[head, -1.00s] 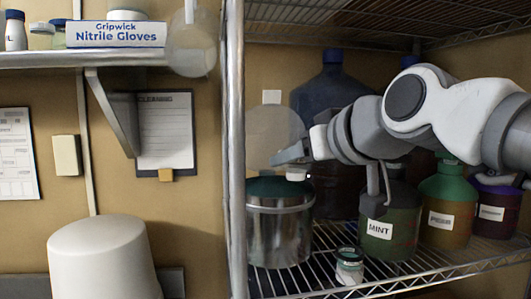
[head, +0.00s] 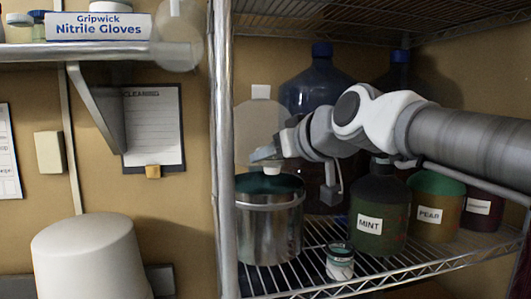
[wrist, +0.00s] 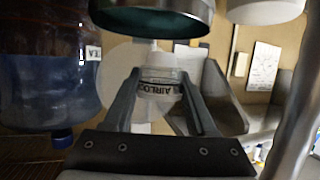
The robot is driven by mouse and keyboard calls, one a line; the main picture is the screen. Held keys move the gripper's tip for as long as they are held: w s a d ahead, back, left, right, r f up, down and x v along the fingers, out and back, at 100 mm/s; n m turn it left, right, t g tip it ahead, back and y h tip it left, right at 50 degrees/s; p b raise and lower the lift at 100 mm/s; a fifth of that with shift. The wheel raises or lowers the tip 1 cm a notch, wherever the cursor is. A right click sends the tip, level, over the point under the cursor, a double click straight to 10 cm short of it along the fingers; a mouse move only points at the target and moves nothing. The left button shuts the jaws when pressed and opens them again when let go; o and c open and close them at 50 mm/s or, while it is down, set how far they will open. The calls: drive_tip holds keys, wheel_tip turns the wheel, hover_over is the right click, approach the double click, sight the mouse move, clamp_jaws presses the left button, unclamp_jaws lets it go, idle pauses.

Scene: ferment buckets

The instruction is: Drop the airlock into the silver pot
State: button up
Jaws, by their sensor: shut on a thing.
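The silver pot (head: 268,228) stands on the wire shelf at its left end, with a dark teal top or inside at its mouth. My gripper (head: 268,158) is just above the pot's mouth and shut on the airlock (head: 272,170), a small white piece. In the wrist view, the airlock (wrist: 158,88) sits between my two fingers (wrist: 158,95) with printed lettering on its side. The pot's rim (wrist: 180,15) shows at the top of that view, apart from the airlock.
A small jar (head: 340,263) stands to the right of the pot. Bottles labelled MINT (head: 375,232) and PEAR (head: 434,215) stand further right, and a large blue-topped bottle (head: 310,90) behind. The shelf's upright post (head: 223,150) is close on the left.

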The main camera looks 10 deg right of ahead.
sight(273, 158)
drive_tip(key=shift+w+f+b, duration=0.5)
drive_tip(key=shift+w+f, duration=0.15)
drive_tip(key=shift+w, duration=0.35)
drive_tip(key=shift+w+f+b, duration=0.5)
drive_tip(key=shift+w+f, duration=0.1)
drive_tip(key=shift+w, duration=0.4)
drive_tip(key=o, duration=1.5)
drive_tip(key=shift+o, duration=0.2)
drive_tip(key=shift+r, duration=0.1)
drive_tip(key=shift+s+a+p+v, duration=0.1)
drive_tip(key=shift+a+v, duration=0.25)
drive_tip(key=shift+v, duration=1)
drive_tip(key=shift+s+a+p+v, duration=0.15)
drive_tip(key=shift+a+v, duration=0.15)
drive_tip(key=shift+v, duration=1.1)
drive_tip(key=shift+a+p+v, duration=0.1)
drive_tip(key=shift+a+v, duration=0.25)
drive_tip(key=shift+v, duration=1)
